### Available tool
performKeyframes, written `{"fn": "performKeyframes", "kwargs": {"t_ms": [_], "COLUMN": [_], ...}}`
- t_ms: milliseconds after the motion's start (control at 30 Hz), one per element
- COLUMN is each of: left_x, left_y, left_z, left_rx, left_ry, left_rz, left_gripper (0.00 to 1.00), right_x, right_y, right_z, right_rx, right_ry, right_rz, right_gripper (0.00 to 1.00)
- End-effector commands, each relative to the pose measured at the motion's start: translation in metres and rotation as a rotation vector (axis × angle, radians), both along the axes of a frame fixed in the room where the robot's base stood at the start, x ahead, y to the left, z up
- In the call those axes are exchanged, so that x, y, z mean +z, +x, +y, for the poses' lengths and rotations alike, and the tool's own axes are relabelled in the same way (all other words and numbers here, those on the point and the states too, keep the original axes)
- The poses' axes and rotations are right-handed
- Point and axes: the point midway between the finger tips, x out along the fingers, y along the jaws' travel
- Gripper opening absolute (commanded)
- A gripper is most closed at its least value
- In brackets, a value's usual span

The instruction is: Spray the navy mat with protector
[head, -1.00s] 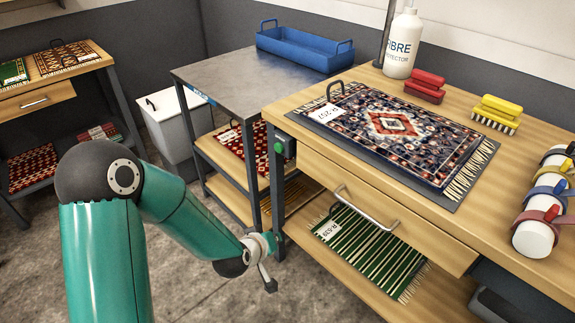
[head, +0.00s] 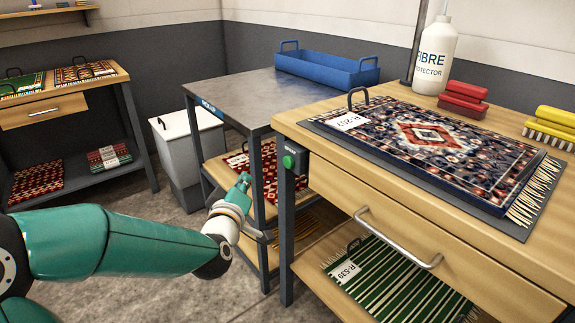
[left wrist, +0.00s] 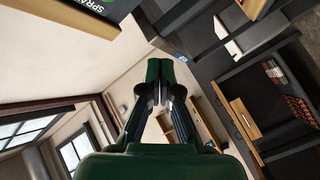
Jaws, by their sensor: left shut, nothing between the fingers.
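The navy mat (head: 455,165), patterned with a red and cream medallion, lies flat on a grey board on the wooden bench. It has cream fringe and a white tag reading R-257. The white bottle (head: 436,58) labelled fibre protector stands upright behind it. A small box with a green button (head: 289,161) is fixed to the bench's left end. My left gripper (head: 243,182) is just left of this box, apart from it in the picture, its fingers together and empty. The fingers also show closed in the left wrist view (left wrist: 159,84). My right gripper is out of view.
A metal-topped table (head: 245,98) with a blue tray (head: 325,68) stands left of the bench. Red brushes (head: 463,98) and yellow brushes (head: 552,125) lie behind the mat. A white bin (head: 180,140) stands beyond. A dark panel lettered "SPRA" (left wrist: 97,8) shows close in the left wrist view.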

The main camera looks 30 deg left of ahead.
Motion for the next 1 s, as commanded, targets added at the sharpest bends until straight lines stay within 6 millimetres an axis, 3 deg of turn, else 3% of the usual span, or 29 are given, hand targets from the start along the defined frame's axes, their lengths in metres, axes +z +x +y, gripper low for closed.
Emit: {"fn": "performKeyframes", "kwargs": {"t_ms": [267,600,1000], "left_x": [0.002,0.001,-0.001], "left_y": [0.018,0.059,0.082], "left_z": [-0.008,-0.027,-0.036], "left_rx": [-0.004,-0.006,-0.004], "left_ry": [-0.001,0.0,0.001], "left_rz": [0.002,0.003,0.001], "left_gripper": [0.0,0.0,0.0], "right_x": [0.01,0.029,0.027], "right_y": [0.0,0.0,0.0], "right_z": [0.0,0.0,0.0], "right_rx": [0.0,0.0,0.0], "right_ry": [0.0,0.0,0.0], "right_rz": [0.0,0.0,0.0], "right_gripper": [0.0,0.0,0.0]}}
